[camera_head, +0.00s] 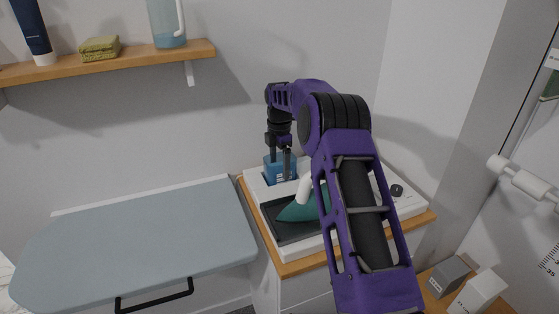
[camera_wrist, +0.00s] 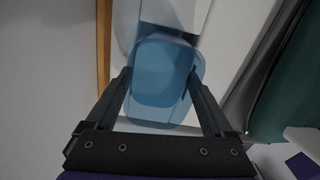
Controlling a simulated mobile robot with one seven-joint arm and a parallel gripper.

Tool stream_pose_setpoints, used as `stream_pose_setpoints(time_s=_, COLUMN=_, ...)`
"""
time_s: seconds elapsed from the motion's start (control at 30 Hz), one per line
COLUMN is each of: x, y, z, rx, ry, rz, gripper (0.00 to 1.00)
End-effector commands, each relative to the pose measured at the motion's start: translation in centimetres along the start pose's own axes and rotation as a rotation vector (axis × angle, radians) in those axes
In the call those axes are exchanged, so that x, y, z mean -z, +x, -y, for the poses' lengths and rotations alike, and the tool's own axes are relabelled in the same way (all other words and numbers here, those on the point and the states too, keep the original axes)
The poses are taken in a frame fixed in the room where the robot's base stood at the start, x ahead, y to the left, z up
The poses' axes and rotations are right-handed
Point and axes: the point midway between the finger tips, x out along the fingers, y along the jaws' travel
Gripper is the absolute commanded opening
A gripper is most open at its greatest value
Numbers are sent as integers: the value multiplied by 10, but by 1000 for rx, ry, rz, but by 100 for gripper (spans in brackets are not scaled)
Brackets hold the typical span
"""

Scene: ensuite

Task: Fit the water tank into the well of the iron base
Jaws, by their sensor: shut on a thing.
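The water tank is a translucent blue box (camera_head: 271,170), seen from above in the wrist view (camera_wrist: 160,98). My gripper (camera_head: 280,157) points down and is shut on it, with a finger on either side in the wrist view (camera_wrist: 159,76). The tank is at the back left corner of the white iron base (camera_head: 252,182). Its lower edge lies close to the base top; I cannot tell whether it is inside the well or just above it. The well is largely hidden by the tank. A teal iron (camera_head: 298,210) rests on the base's dark plate, partly behind my arm.
The base stands on a wood-topped cabinet (camera_head: 292,268). A grey-blue ironing board (camera_head: 140,245) is on the left. A wooden wall shelf (camera_head: 120,66) holds a jug (camera_head: 167,25), a folded cloth (camera_head: 99,48) and a tube (camera_head: 33,30). Two small boxes (camera_head: 478,293) stand at lower right.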

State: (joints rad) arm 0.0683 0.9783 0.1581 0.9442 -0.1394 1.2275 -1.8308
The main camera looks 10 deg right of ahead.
Motion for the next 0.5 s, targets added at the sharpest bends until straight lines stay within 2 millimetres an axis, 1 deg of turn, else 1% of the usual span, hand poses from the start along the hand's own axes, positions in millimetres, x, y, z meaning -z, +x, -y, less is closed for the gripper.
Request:
stream_pose_setpoints(time_s=0.23, x=0, y=2, z=0, rx=-1, ry=0, rz=1, gripper=0)
stream_pose_setpoints(time_s=0.27, x=0, y=2, z=0, rx=0, ry=0, rz=0, gripper=92)
stream_pose_setpoints(time_s=0.3, x=0, y=2, z=0, rx=0, ry=0, rz=0, gripper=99)
stream_pose_setpoints(time_s=0.5, x=0, y=2, z=0, rx=0, ry=0, rz=0, gripper=100)
